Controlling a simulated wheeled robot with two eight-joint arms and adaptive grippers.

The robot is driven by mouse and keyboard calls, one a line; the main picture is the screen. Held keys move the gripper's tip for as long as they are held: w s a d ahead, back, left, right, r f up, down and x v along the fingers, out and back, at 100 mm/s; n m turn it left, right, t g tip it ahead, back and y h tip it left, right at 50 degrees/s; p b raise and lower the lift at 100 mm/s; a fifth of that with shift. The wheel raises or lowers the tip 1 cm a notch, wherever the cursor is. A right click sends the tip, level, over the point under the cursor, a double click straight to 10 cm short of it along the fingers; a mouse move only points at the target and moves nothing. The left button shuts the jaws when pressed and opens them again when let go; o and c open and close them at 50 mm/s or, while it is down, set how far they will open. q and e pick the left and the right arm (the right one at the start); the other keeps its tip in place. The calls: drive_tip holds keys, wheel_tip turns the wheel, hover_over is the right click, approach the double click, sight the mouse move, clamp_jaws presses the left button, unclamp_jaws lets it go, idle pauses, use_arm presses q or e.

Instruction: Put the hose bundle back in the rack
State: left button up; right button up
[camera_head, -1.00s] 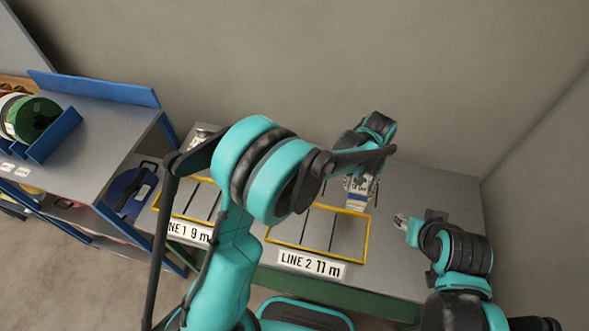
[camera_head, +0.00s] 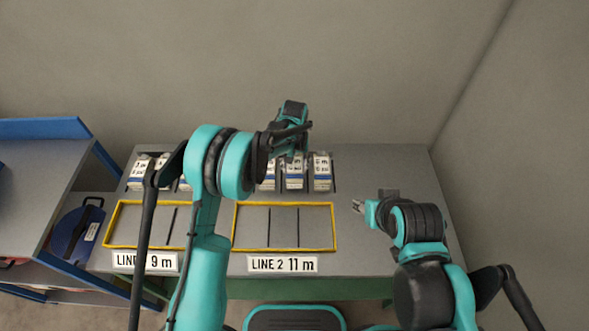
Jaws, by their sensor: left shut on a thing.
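Several white, labelled hose bundles stand upright in a row at the back of the grey table, in the rack; one is at the right end (camera_head: 321,172) and one is further left (camera_head: 268,175). My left gripper (camera_head: 292,152) is over this row and shut on a hose bundle (camera_head: 293,178) between those two. The gripper hides the top of this bundle, and I cannot tell whether it rests on the table. My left arm hides part of the row. My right gripper (camera_head: 358,206) is above the table's right side, apart from the bundles; its jaw gap is too small to judge.
Two yellow-framed areas lie on the table, labelled LINE 1 9 m (camera_head: 146,261) and LINE 2 11 m (camera_head: 283,264). The LINE 2 area (camera_head: 334,228) looks empty. Walls close off the back and right.

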use_arm(q)
drive_tip(key=shift+f, duration=0.75)
drive_tip(key=shift+r, duration=0.1)
drive_tip(key=o, duration=1.5)
drive_tip(key=shift+f, duration=0.2)
